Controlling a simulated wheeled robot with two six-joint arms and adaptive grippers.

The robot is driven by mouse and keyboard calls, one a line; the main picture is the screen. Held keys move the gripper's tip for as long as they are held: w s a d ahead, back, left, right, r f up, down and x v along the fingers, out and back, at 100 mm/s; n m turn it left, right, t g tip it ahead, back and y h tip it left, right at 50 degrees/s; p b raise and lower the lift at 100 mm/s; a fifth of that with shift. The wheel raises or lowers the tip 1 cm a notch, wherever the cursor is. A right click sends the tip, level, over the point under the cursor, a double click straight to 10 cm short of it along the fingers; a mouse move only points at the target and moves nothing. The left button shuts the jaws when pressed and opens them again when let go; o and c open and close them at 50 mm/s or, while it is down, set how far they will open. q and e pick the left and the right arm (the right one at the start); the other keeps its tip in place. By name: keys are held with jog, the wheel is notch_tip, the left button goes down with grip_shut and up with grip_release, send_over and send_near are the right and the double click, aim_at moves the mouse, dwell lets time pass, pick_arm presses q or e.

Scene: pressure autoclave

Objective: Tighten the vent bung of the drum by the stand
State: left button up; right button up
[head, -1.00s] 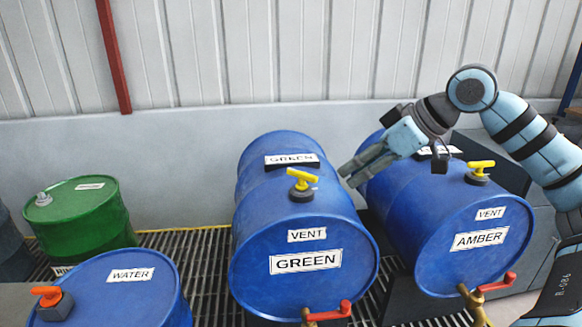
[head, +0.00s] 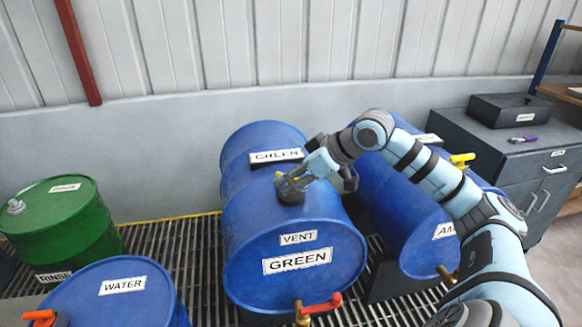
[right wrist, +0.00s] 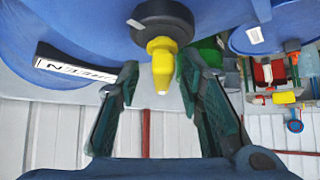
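The blue drum labelled GREEN (head: 240,215) lies on its side in the middle of the head view. Its vent bung (head: 291,198) is a dark round base with a yellow handle, mostly covered by my gripper. In the right wrist view the yellow handle (right wrist: 162,62) points down from its dark base (right wrist: 165,24). My right gripper (head: 282,182) is at this bung, its fingers open on either side of the handle. A gap shows on the left; the right finger is very close to the handle, and contact is unclear. My left gripper is out of view.
The AMBER drum (head: 395,215) with its yellow bung (head: 461,160) lies to the right, partly behind my arm. A red tap lever (head: 322,304) is at the GREEN drum's front. A WATER drum (head: 118,305), a green drum (head: 65,225) and a grey cabinet (head: 520,165) stand around.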

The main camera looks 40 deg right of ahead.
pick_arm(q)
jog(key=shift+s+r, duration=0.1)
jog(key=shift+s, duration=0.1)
pick_arm(e)
jog(key=shift+w+a+f, duration=0.1)
jog(key=shift+a+f, duration=0.1)
jog(key=c, duration=0.6)
grip_shut()
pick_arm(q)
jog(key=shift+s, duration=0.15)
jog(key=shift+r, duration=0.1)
pick_arm(e)
jog(key=shift+w+r, duration=0.1)
jog(key=shift+r, duration=0.05)
